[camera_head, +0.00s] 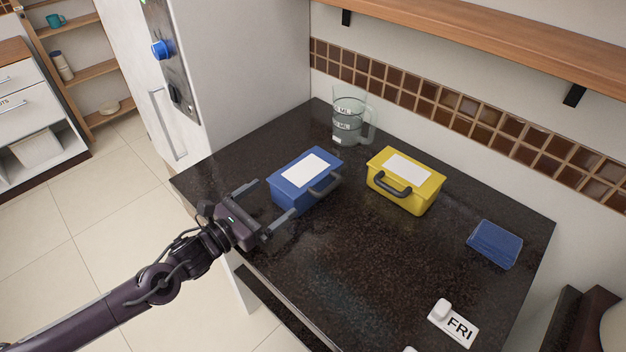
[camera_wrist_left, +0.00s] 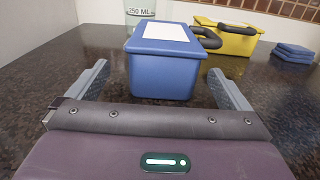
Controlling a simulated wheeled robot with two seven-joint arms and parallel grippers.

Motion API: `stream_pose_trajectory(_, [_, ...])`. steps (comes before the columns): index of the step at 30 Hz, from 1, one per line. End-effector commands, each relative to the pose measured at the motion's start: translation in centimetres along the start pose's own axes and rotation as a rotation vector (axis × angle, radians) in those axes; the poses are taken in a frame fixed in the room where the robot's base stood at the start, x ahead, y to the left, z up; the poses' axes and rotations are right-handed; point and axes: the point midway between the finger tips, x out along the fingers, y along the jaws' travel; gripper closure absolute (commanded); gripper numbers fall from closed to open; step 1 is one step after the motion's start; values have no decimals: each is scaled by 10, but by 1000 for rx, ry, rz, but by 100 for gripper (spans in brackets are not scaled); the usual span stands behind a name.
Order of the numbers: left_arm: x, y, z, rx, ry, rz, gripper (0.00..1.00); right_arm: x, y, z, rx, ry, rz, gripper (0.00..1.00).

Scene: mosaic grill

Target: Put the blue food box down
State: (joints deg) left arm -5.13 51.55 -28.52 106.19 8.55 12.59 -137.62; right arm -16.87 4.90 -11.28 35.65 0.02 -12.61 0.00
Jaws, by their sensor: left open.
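The blue food box (camera_head: 297,190) has a white label on its lid and a dark handle on one side. It stands upright on the black countertop (camera_head: 330,260), towards its left edge. My left gripper (camera_head: 268,202) is open, with its two fingers pointing at the box. In the left wrist view the blue box (camera_wrist_left: 163,75) sits ahead of the spread fingers (camera_wrist_left: 165,85), with a gap on each side. My right gripper is in neither view.
A yellow food box (camera_head: 405,185) stands right of the blue box. A clear measuring jug (camera_head: 347,120) is behind them. The counter's front middle is bare.

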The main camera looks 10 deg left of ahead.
Motion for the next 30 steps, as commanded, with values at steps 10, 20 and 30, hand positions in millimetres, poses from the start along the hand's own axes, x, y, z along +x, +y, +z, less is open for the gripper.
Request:
stream_pose_trajectory(10, [44,-5,12,-4,-6,0,0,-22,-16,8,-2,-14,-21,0])
stream_pose_trajectory(20, [72,-6,6,0,-1,-2,0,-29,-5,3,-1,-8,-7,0])
stream_pose_trajectory(30, [72,-6,6,0,-1,-2,24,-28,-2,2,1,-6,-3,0])
